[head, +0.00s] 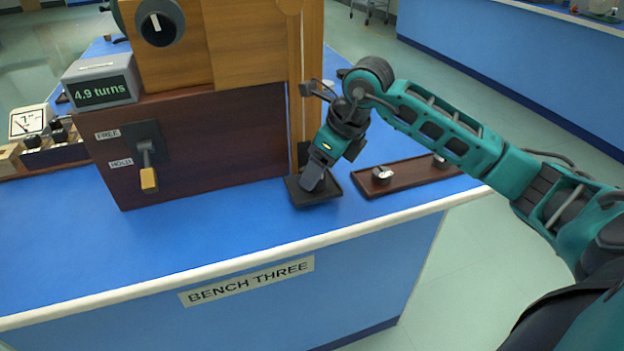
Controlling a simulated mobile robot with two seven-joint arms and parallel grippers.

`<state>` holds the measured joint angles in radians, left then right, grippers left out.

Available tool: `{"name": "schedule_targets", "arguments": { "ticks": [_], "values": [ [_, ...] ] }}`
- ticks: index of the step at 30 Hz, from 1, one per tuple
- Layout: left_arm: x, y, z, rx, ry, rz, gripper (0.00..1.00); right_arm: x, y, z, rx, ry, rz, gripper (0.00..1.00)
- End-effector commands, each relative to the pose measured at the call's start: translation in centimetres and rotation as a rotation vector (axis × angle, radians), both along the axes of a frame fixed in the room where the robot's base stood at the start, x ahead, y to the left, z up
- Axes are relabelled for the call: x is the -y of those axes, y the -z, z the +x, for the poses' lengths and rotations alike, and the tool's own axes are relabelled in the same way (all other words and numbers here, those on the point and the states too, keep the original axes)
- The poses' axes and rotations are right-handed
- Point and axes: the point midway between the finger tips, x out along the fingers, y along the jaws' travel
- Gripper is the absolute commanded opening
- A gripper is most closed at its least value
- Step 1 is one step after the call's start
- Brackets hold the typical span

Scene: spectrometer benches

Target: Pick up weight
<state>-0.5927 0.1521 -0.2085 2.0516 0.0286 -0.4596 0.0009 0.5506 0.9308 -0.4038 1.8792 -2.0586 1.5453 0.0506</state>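Two small metal weights stand on a long brown wooden tray (411,173): one weight (382,175) near its left end and another weight (440,161) toward its right end. My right gripper (313,183) comes in from the right and points down at a small dark square tray (326,198), left of the wooden tray. The fingertips are at or just above the square tray. The gripper body hides the gap between the fingers, so I cannot tell whether they hold anything. My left gripper is not in view.
A wooden cabinet (215,150) with a FREE/HOLD lever (149,178) stands left of my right gripper. A display (105,92) reads 4.9 turns. Wooden posts (311,60) rise behind the gripper. The blue bench top (190,235) is clear in front.

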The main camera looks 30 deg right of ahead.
Motion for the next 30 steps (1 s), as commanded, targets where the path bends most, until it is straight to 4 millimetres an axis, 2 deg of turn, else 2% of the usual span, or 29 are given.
{"name": "schedule_targets", "arguments": {
  "ticks": [1,4,13,30],
  "values": [
    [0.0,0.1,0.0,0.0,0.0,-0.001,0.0,-0.2,0.9,0.2,-0.001,0.0,0.003,0.7],
    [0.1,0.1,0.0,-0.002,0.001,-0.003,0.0,-0.4,1.8,0.6,0.001,0.0,0.003,0.7],
    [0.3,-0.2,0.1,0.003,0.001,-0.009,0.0,-0.4,2.2,0.8,0.001,0.0,0.0,0.7],
    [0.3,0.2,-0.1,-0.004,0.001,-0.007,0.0,-0.4,2.1,0.8,0.002,0.0,0.001,0.15]
  ]
}}
